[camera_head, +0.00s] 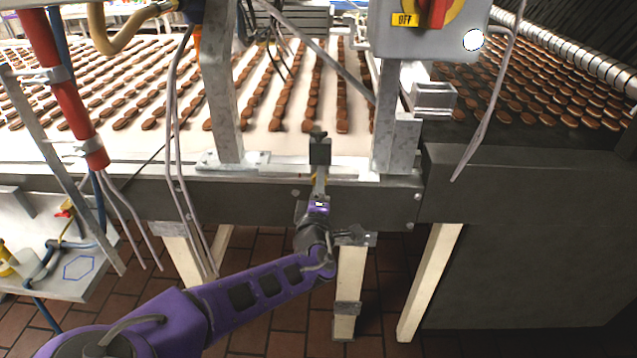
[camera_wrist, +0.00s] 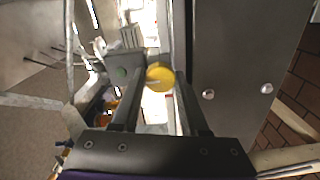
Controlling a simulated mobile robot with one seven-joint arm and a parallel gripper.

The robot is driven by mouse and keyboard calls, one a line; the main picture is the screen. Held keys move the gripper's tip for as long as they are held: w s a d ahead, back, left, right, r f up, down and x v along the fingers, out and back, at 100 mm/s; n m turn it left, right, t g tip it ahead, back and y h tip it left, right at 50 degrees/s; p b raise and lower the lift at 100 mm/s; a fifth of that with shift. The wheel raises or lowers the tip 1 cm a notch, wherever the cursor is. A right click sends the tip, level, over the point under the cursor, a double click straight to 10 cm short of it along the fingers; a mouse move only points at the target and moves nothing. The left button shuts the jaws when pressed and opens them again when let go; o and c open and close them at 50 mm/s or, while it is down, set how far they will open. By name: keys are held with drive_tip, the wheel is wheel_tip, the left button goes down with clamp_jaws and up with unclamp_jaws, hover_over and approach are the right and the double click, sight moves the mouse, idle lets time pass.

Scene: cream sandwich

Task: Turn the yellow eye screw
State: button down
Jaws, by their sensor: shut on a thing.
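The yellow eye screw (camera_wrist: 159,77) shows in the wrist view as a round yellow head between the tips of my two fingers. My gripper (camera_wrist: 157,88) is shut on it, one finger on each side. The screw's shaft is hidden. In the head view my gripper (camera_head: 318,186) is at the front edge of the conveyor frame, below a small dark block on a metal bracket. The screw cannot be clearly made out there.
The conveyor (camera_head: 190,95) carries rows of brown cookies behind the frame. Metal posts stand left and right of my gripper, with a grey switch box (camera_head: 425,45) above right. Loose cables (camera_head: 180,140) hang at the left. A dark cabinet (camera_head: 530,230) fills the right.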

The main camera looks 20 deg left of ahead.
drive_tip(key=shift+r+n, duration=0.1)
drive_tip(key=shift+n, duration=1.4)
drive_tip(key=shift+c, duration=2.1)
unclamp_jaws()
drive_tip(key=shift+s, duration=0.1)
